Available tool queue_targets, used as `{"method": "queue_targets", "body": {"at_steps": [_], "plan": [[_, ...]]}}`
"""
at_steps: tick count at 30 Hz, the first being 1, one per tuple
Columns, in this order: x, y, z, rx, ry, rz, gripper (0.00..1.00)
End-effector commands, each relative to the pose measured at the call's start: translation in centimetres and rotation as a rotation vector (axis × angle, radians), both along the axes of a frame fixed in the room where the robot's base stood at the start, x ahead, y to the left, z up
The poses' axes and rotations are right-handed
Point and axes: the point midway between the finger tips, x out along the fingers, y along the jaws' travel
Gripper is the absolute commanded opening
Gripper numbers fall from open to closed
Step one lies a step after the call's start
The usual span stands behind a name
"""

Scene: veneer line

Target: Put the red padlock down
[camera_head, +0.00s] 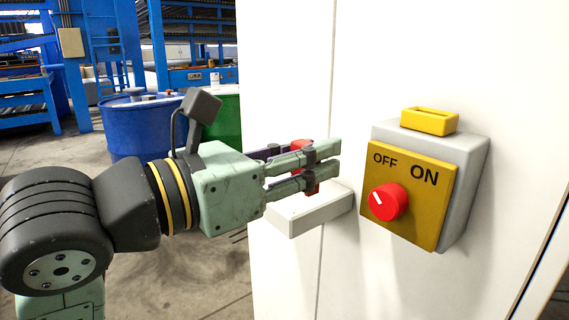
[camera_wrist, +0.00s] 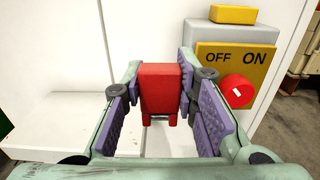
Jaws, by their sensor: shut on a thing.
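The red padlock (camera_wrist: 160,88) is between the purple-padded fingers of my gripper (camera_wrist: 161,80) in the wrist view. A bit of metal shows at its lower end. My gripper (camera_head: 322,164) is shut on it. In the head view, only parts of the padlock (camera_head: 303,144) show above and below the fingers. It is over or at a small white shelf (camera_head: 312,212) on the white cabinet. I cannot tell whether its lower end touches the shelf. The shelf (camera_wrist: 60,125) also shows in the wrist view, beyond my fingers.
A grey switch box (camera_head: 472,180) with a yellow OFF/ON plate (camera_head: 425,215), a red knob (camera_head: 388,202) and a yellow top piece (camera_head: 430,121) is close right of the gripper. The white cabinet wall (camera_head: 285,60) stands behind. Blue (camera_head: 150,130) and green drums stand farther back.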

Motion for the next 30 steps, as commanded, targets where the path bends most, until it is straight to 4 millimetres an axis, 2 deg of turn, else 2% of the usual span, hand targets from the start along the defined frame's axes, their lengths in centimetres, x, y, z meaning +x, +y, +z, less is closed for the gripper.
{"method": "queue_targets", "body": {"at_steps": [3,9,15,20,27,30], "plan": [[3.3,0.4,-0.2,-0.004,0.008,-0.005,0.00],[8.6,1.3,-0.7,-0.004,0.008,-0.004,0.00],[12.4,2.0,-1.0,-0.002,0.002,-0.001,0.00],[13.4,2.2,-1.4,-0.001,0.001,-0.002,0.00],[13.4,2.2,-4.3,-0.001,0.003,0.000,0.00],[13.3,2.2,-4.8,0.000,0.000,0.000,0.00]]}}
